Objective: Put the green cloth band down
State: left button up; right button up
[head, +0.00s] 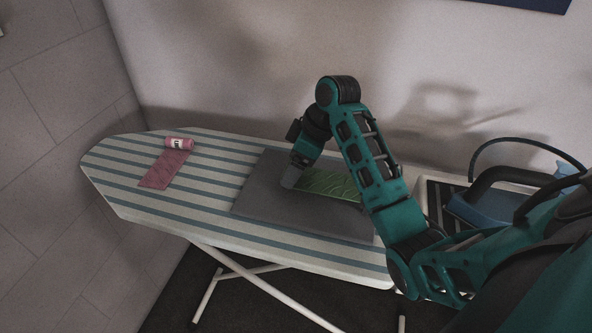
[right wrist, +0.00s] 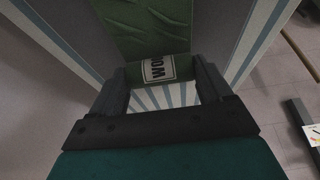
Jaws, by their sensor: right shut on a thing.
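The green cloth band (head: 331,186) shows at the grey mat (head: 262,205) on the ironing board, partly behind my right arm. I cannot tell whether it rests on the mat or hangs just above it. My right gripper (head: 290,181) is at the band's left end. In the right wrist view, my right gripper (right wrist: 162,74) is shut on the rolled end of the green cloth band (right wrist: 150,25), which carries a white label with dark letters. The flat length of the band stretches away beyond the fingers. My left gripper is not in view.
A pink cloth band (head: 165,168) with a rolled, labelled end lies on the left of the striped ironing board (head: 120,160). A blue iron (head: 490,205) stands on the rest at the right end. The board between the pink band and the mat is clear.

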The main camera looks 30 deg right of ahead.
aim_at(317, 180)
jog(key=shift+f, duration=1.1)
jog(key=shift+f, duration=0.2)
jog(key=o, duration=1)
jog(key=shift+c, duration=0.2)
jog(key=shift+r, duration=0.15)
jog(key=shift+r, duration=0.25)
jog(key=v, duration=1.1)
jog(key=shift+s+d+r, duration=0.15)
jog(key=shift+d+r, duration=0.05)
jog(key=shift+r, duration=0.1)
